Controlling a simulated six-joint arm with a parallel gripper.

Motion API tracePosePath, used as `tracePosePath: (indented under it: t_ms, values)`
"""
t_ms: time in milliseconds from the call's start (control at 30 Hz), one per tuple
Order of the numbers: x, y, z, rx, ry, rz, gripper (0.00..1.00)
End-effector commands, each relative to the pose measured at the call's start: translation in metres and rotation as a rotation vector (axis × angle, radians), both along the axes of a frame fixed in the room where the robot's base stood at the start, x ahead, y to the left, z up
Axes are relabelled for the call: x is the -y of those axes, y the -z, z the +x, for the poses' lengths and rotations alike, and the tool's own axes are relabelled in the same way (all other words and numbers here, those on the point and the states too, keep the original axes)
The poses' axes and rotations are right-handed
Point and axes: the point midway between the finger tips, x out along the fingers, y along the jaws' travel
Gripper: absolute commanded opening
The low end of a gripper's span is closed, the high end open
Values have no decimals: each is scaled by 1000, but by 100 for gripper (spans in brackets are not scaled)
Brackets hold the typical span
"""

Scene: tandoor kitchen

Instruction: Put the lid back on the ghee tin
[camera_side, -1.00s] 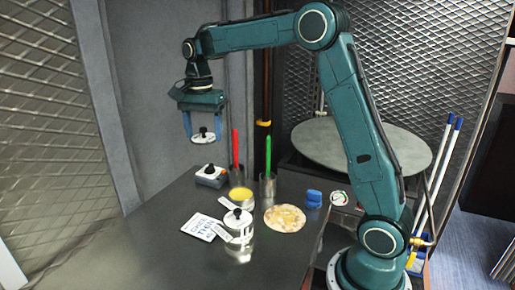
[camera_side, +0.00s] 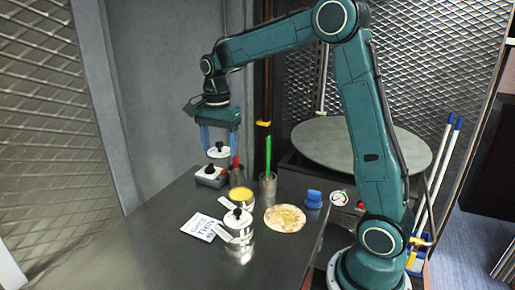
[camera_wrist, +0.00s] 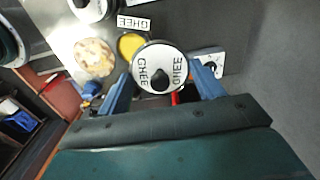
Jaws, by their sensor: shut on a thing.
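My gripper (camera_side: 219,142) is shut on a white round lid (camera_side: 219,154) with a black knob and holds it in the air. In the wrist view the lid (camera_wrist: 150,58) reads GHEE and sits between the blue fingers (camera_wrist: 162,88). The open ghee tin (camera_side: 241,201) stands on the dark table, with yellow ghee showing at its top. The lid is above it and to its left in the side view. In the wrist view the tin's yellow top (camera_wrist: 131,45) is partly hidden by the lid.
A second, lidded tin (camera_side: 238,225) stands in front. A flatbread (camera_side: 285,218), a printed card (camera_side: 202,227), a cup with a green-handled tool (camera_side: 268,186), a switch box (camera_side: 211,177) and a blue object (camera_side: 313,198) surround the tins. The table's left front is clear.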

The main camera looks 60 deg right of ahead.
Motion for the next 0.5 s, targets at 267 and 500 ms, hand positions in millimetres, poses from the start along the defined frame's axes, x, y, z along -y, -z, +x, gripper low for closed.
tracePosePath:
  t_ms: [267, 500]
  values:
    - [2, 27, -40, 0, 124, 0, 45]
    - [1, 38, -58, 3, 180, 0, 45]
